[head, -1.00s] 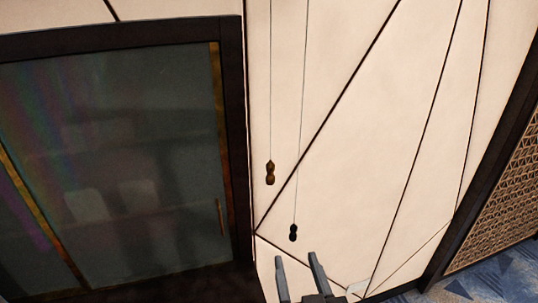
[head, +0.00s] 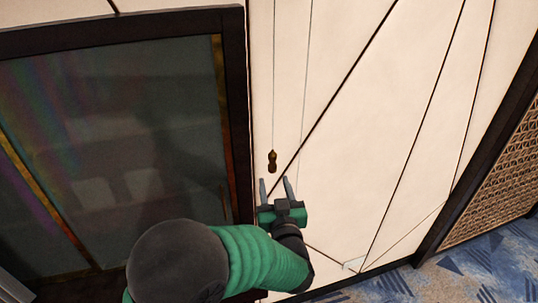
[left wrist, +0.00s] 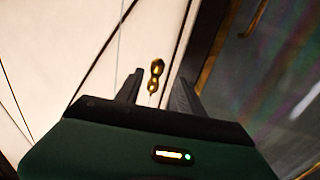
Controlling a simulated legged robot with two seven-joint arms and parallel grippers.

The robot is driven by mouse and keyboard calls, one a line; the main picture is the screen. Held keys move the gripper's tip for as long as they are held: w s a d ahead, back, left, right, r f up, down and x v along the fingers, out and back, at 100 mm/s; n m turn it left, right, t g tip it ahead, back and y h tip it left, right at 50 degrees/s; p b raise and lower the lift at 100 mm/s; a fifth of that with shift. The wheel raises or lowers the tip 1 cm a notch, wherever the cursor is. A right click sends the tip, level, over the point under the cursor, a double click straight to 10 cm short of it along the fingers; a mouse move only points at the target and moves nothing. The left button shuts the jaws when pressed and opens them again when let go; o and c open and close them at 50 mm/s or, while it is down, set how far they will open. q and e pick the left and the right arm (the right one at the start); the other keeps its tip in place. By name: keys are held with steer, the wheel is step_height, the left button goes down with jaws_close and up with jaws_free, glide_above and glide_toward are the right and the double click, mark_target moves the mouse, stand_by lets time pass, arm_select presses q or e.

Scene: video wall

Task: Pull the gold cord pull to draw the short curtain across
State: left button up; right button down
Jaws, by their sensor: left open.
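The gold cord pull (head: 272,161) hangs on a thin cord in front of the cream wall. My left gripper (head: 274,180) is open, fingers pointing up, its tips just below the pull in the head view. In the left wrist view the gold pull (left wrist: 156,75) shows in the gap between the two fingers (left wrist: 159,88), apparently near or just past their tips and not gripped. A second cord (head: 306,90) hangs to its right; its dark pull is hidden, seemingly behind my gripper. No curtain can be made out. My right gripper is not in view.
A dark-framed glass cabinet (head: 130,140) stands left of the cords, its frame edge (head: 236,120) close to my gripper. The cream wall (head: 370,150) to the right is clear. A lattice panel (head: 500,180) and blue patterned carpet (head: 480,275) lie at the far right.

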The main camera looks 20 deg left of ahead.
mark_target(272, 168)
arm_select(q)
steer(key=x, duration=0.1)
steer(key=p+x, duration=0.1)
steer(key=x, duration=0.2)
steer(key=shift+w+d+r+p, duration=0.1)
steer(key=shift+w+r+p, duration=0.05)
steer(key=shift+r+p, duration=0.2)
steer(key=x, duration=0.2)
steer(key=p+x, duration=0.1)
steer(key=x, duration=0.1)
steer(key=f+p+x, duration=0.1)
steer(key=x, duration=0.1)
steer(key=shift+w+d, duration=0.2)
steer(key=shift+w, duration=0.1)
steer(key=shift+a, duration=0.15)
steer(key=shift+s+a, duration=0.1)
steer(key=shift+s+r, duration=0.1)
steer(key=shift+s, duration=0.05)
steer(key=shift+c, duration=0.9)
steer(key=shift+d, duration=0.25)
jaws_close()
steer(key=shift+a, duration=0.1)
